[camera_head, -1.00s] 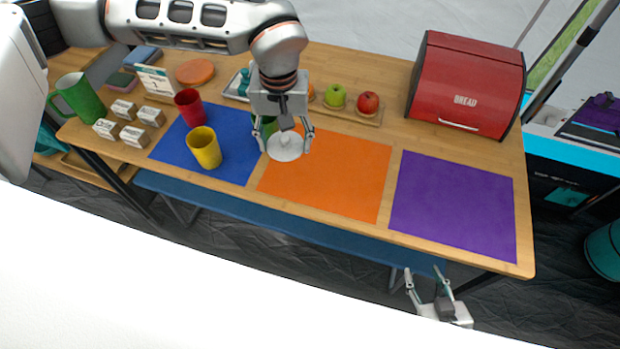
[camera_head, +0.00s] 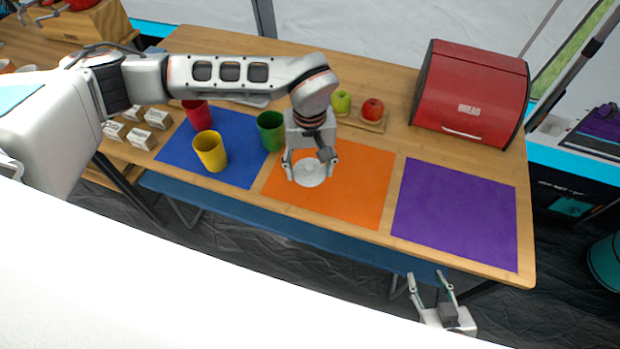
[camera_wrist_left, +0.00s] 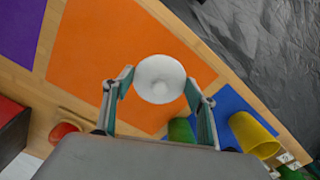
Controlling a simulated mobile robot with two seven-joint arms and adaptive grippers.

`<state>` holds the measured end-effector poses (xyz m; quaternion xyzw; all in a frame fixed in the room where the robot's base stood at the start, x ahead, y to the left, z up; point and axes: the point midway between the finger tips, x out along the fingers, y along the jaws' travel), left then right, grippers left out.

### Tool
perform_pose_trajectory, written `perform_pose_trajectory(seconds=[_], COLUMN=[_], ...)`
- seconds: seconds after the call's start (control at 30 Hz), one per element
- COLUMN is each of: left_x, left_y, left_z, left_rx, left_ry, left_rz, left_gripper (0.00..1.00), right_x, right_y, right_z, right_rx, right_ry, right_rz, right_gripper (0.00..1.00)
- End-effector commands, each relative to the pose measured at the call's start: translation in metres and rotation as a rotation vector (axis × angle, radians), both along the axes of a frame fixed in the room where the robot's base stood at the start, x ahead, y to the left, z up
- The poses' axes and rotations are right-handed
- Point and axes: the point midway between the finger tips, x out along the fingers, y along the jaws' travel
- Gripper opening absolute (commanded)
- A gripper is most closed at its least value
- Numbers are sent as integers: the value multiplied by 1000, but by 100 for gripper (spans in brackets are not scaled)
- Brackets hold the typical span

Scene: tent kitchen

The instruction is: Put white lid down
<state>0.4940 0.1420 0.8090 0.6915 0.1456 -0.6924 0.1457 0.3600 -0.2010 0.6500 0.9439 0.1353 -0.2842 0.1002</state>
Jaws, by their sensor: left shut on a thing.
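The white lid (camera_head: 311,174) is a small round disc with a knob. My left gripper (camera_head: 311,166) is shut on it and holds it over the left part of the orange mat (camera_head: 355,190). In the left wrist view the lid (camera_wrist_left: 160,79) sits between the two fingertips (camera_wrist_left: 158,84), with the orange mat (camera_wrist_left: 85,50) behind it. I cannot tell how far the lid is above the mat. My right gripper (camera_head: 432,287) is open and empty, in front of the table's near edge.
A green cup (camera_head: 271,131), a yellow cup (camera_head: 210,152) and a red cup (camera_head: 196,113) stand at the blue mat (camera_head: 240,172). A purple mat (camera_head: 455,215) lies clear on the right. Apples (camera_head: 372,109) and a red bread box (camera_head: 470,95) are behind.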

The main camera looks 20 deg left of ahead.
Motion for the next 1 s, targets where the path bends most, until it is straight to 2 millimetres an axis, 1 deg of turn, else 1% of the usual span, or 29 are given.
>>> perform_pose_trajectory(seconds=[0.03,0.27,0.5,0.77,0.93,0.97,1.0], left_x=[0,0,0,1,1,1,1], left_y=[-1,-1,-1,0,0,0,0], left_z=[-7,-21,-51,-53,-58,-58,-57], left_rx=[-2,-2,-1,-1,-1,-1,-1], left_ry=[2,0,1,-3,-1,-1,-1], left_rz=[1,0,0,-1,-1,0,0], left_gripper=[44,44,44,44,44,62,72], right_x=[0,0,-1,-1,-1,-1,-1], right_y=[0,0,0,0,0,0,0], right_z=[0,-1,-2,-3,-5,-5,-5], right_rx=[0,0,0,0,0,0,0], right_ry=[0,1,2,2,4,4,4], right_rz=[0,0,-1,-1,-1,-1,-1], right_gripper=[40,40,40,40,40,40,40])
